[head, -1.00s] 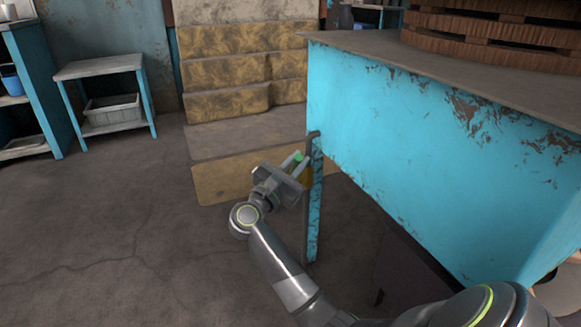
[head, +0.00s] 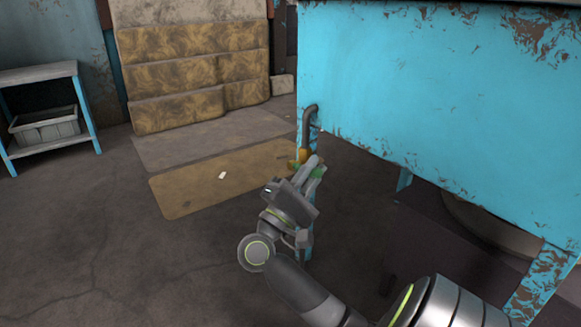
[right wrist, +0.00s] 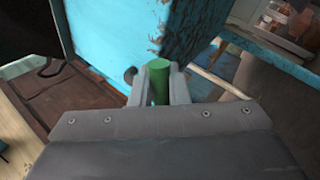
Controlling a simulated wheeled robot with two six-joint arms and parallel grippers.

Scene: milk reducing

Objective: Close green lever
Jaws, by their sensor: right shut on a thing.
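The green lever (right wrist: 158,82) shows in the right wrist view as a short green cylinder between my right gripper's fingers (right wrist: 159,90). The fingers are shut on it. In the head view my right gripper (head: 314,168) is at the blue table's near corner leg, with a little of the green lever (head: 318,172) showing between its fingers. A dark pipe (head: 308,125) with an orange-yellow fitting (head: 301,156) runs down beside that leg, just above the gripper. Most of the lever is hidden by the fingers. My left gripper is not in view.
The large blue table (head: 420,90) with chipped paint fills the right side, close to my right arm. A small shelf table (head: 40,73) with a grey crate (head: 45,126) stands at the left. Stacked patterned cushions (head: 190,75) stand at the back. The concrete floor at left is open.

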